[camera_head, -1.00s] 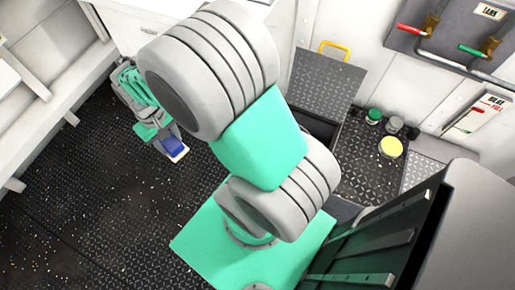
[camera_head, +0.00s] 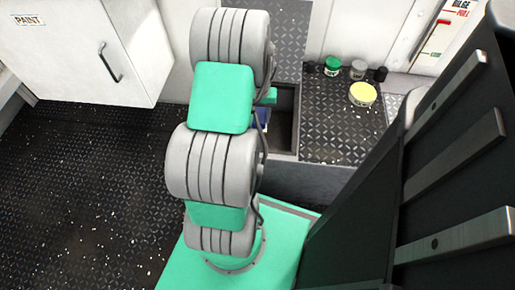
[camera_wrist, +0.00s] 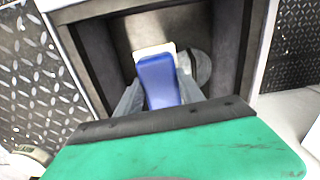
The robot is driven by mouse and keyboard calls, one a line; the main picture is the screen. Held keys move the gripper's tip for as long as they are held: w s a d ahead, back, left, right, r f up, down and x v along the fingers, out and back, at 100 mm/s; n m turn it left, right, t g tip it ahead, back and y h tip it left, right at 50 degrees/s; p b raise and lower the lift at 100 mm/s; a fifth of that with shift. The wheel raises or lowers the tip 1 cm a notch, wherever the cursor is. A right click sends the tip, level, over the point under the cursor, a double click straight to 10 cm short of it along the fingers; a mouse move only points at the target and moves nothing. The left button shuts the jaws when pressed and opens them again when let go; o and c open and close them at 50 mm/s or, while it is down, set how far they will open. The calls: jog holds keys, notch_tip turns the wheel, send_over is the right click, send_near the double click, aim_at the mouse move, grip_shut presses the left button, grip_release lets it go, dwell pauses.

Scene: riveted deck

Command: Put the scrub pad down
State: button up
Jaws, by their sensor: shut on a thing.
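The scrub pad (camera_wrist: 159,82) has a blue body and a cream-white face at its far edge. My gripper (camera_wrist: 160,92) is shut on it, with a grey finger on either side. In the wrist view the pad is over the open mouth of a dark square locker (camera_wrist: 95,58), above its floor; its exact height is unclear. In the head view only a blue sliver of the pad (camera_head: 262,118) shows beside my arm, at the left of the locker opening (camera_head: 284,120). My gripper is mostly hidden there by my arm.
A round grey thing (camera_wrist: 201,68) lies inside the locker. Right of the opening, a chequered top (camera_head: 335,125) holds a green-lidded jar (camera_head: 332,66), a yellow-lidded tub (camera_head: 362,94), a grey jar (camera_head: 358,68) and dark cups. A raised lid (camera_head: 284,28) stands behind.

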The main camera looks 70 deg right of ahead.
jog(key=s+f, duration=0.1)
jog(key=s+d+f, duration=0.1)
jog(key=s, duration=0.1)
jog(key=shift+f+m+b, duration=0.25)
jog(key=shift+m+b, duration=0.05)
jog(key=shift+b, duration=0.1)
jog(key=b, duration=0.8)
send_near(266, 145)
jog(key=a+f, duration=0.1)
jog(key=f, duration=0.2)
jog(key=a+f, duration=0.1)
jog(key=f, duration=0.1)
jog(key=shift+s+a+f, duration=0.3)
jog(key=shift+s+f, duration=0.05)
jog(key=shift+r+p, duration=0.15)
jog(key=shift+p, duration=0.15)
jog(key=o, duration=1.2)
